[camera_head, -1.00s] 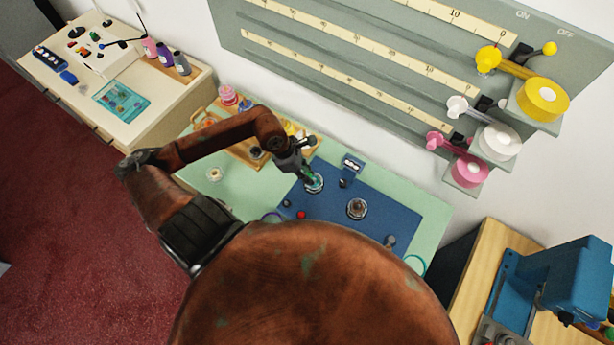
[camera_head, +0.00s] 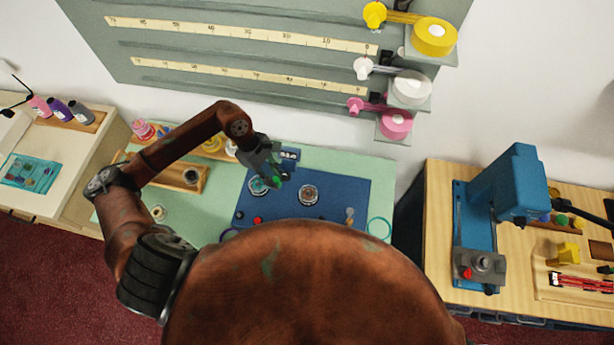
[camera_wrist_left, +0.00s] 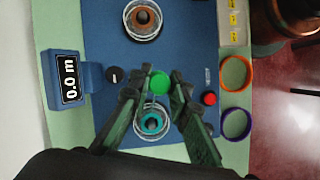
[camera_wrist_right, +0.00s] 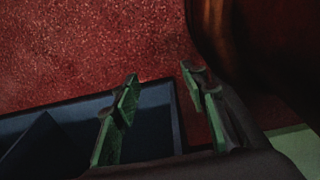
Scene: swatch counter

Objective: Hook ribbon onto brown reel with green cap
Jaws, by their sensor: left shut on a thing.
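The brown reel (camera_head: 308,193) stands on the blue mat (camera_head: 335,187), with a clear rim around its brown hub. It also shows at the top of the left wrist view (camera_wrist_left: 143,17). My left gripper (camera_head: 273,174) is shut on the green cap (camera_wrist_left: 160,82), above the mat between the brown reel and a teal-hubbed reel (camera_wrist_left: 152,123). Pink (camera_head: 395,124), white (camera_head: 410,88) and yellow (camera_head: 435,37) ribbon rolls sit on wall brackets at the upper right. My right gripper (camera_wrist_right: 162,80) is open and empty, seen only in its wrist view.
A length display reading 0.0 m (camera_wrist_left: 69,80) stands at the mat's edge. A red button (camera_wrist_left: 209,99), an orange ring (camera_wrist_left: 236,73) and a purple ring (camera_wrist_left: 237,123) lie nearby. A blue press (camera_head: 515,185) is at right. A dark blue bin (camera_wrist_right: 150,125) is below my right gripper.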

